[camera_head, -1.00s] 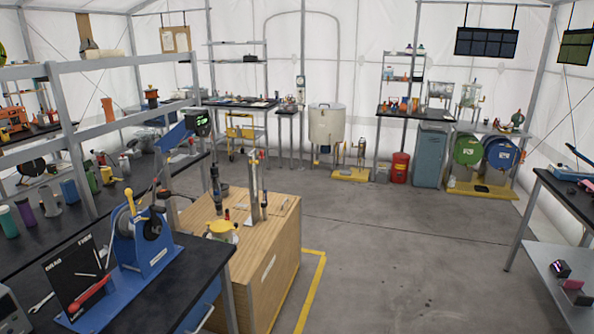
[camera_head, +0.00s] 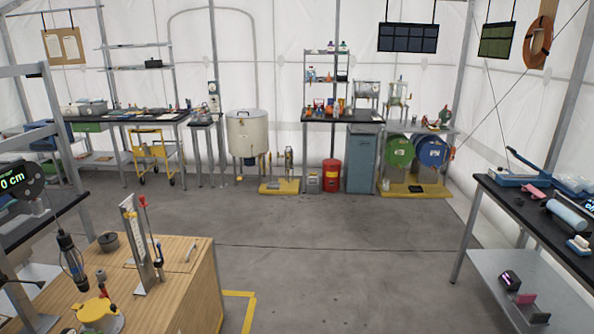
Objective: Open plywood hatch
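A plywood box (camera_head: 172,300) stands on the floor at the lower left of the head view. Its top has a panel with a thin outline and a small metal handle (camera_head: 191,249) near the right side, which looks like the plywood hatch (camera_head: 177,258). The panel appears to lie flat and shut with the top. A metal upright gauge (camera_head: 136,245) stands on the top just left of the handle. A yellow-capped item (camera_head: 97,312) stands nearer the front. Neither of my grippers is in view.
The grey floor (camera_head: 330,260) is open in the middle. Yellow tape (camera_head: 248,312) marks the floor beside the box. A black-topped table (camera_head: 540,215) stands on the right. Benches, a white drum (camera_head: 247,132) and a grey cabinet (camera_head: 361,158) line the back.

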